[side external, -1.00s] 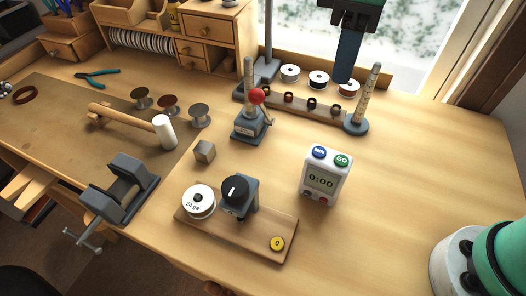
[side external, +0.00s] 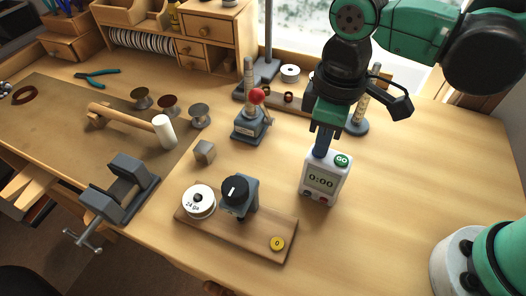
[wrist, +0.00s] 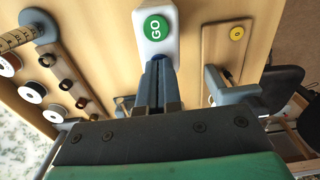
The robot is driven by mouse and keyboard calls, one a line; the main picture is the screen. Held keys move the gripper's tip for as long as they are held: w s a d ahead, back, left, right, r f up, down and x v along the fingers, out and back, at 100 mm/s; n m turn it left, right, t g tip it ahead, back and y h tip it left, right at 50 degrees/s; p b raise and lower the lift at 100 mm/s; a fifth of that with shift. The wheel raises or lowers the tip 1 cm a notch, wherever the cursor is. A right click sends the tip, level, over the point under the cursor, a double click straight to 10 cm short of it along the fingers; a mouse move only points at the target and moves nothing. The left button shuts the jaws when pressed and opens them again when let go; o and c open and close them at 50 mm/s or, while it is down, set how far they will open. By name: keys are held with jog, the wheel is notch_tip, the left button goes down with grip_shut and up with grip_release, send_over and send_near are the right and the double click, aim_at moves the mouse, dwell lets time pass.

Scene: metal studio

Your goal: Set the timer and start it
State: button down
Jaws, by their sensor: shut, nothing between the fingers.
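The white timer (side external: 320,183) stands upright on the bench, and its display reads 0:00. Its green GO button (side external: 342,161) shows at the top right, and also in the wrist view (wrist: 156,27). My gripper (side external: 321,153) is shut and empty, pointing down with its fingertips at the top left of the timer, where they cover the blue MIN button. In the wrist view my fingertips (wrist: 158,62) are at the blue button, just beside the GO button. I cannot tell whether they touch it or hover just above it.
A red-knobbed tool (side external: 252,122) and a ring mandrel stand behind. The bench right of the timer is clear.

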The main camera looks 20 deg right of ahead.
jog(key=shift+f, duration=0.85)
jog(key=shift+w, duration=0.1)
jog(key=shift+r, duration=0.1)
jog(key=shift+w+a+r, duration=0.1)
jog(key=shift+r, duration=4.35)
notch_tip(320, 180, up, 7)
jog(key=shift+s+f, duration=0.15)
jog(key=shift+s, duration=0.05)
